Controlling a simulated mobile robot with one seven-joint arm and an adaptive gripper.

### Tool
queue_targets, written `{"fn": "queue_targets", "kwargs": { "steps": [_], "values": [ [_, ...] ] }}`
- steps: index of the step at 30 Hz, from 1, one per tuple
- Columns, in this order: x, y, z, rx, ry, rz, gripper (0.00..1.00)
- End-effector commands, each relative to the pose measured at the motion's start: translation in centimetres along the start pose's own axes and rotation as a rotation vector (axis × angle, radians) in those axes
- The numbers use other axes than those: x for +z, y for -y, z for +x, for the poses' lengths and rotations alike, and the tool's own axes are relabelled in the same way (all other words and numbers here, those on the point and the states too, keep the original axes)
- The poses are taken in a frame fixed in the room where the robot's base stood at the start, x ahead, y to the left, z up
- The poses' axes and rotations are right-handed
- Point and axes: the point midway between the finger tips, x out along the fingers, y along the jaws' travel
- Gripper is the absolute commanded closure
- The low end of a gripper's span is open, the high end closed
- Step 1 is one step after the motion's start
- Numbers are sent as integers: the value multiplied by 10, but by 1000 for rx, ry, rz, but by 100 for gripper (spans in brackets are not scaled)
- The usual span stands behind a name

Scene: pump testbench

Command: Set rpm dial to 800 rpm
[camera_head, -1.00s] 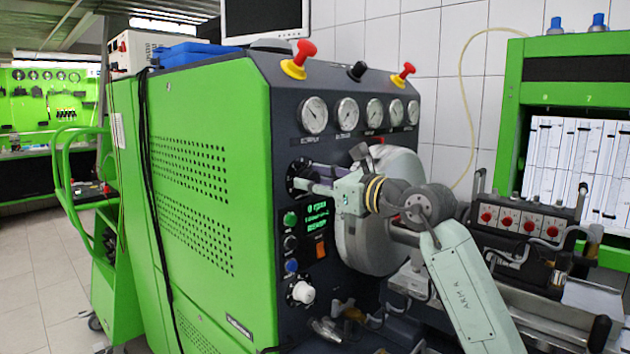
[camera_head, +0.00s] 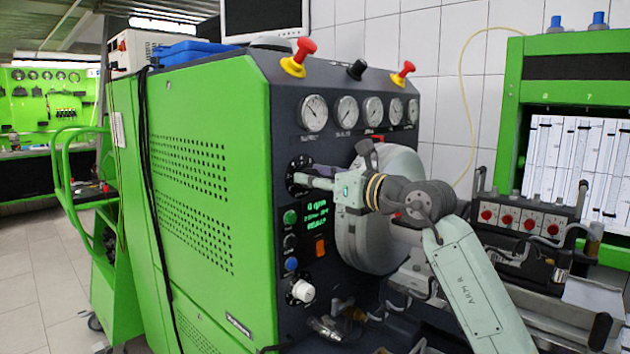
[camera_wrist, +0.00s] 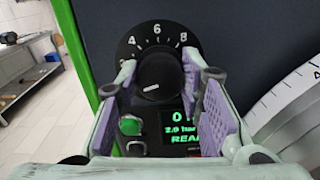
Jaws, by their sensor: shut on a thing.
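The rpm dial (camera_wrist: 158,76) is a black round knob on a black scale plate with white numbers; 4, 6 and 8 show above it in the wrist view. A short white mark lies on the knob's lower face. My gripper (camera_wrist: 159,80) has its two purple-padded fingers on the left and right sides of the knob, shut on it. In the head view, my gripper (camera_head: 299,180) reaches the dial's plate (camera_head: 297,166) on the dark front panel, and its fingers hide most of the knob.
A green-lit display (camera_head: 316,214) below the dial reads 0 rpm. A green button (camera_head: 290,217), an orange switch (camera_head: 320,247) and a white knob (camera_head: 303,291) sit close by. Gauges (camera_head: 314,113) are above. A large grey disc (camera_head: 400,165) stands right of the panel.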

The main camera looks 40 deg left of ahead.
Motion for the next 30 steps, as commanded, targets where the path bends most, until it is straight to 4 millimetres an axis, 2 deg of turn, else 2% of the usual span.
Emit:
{"fn": "queue_targets", "kwargs": {
  "steps": [30],
  "values": [
    [0, 4, -1, 1, -13, 961, 94]
  ]
}}
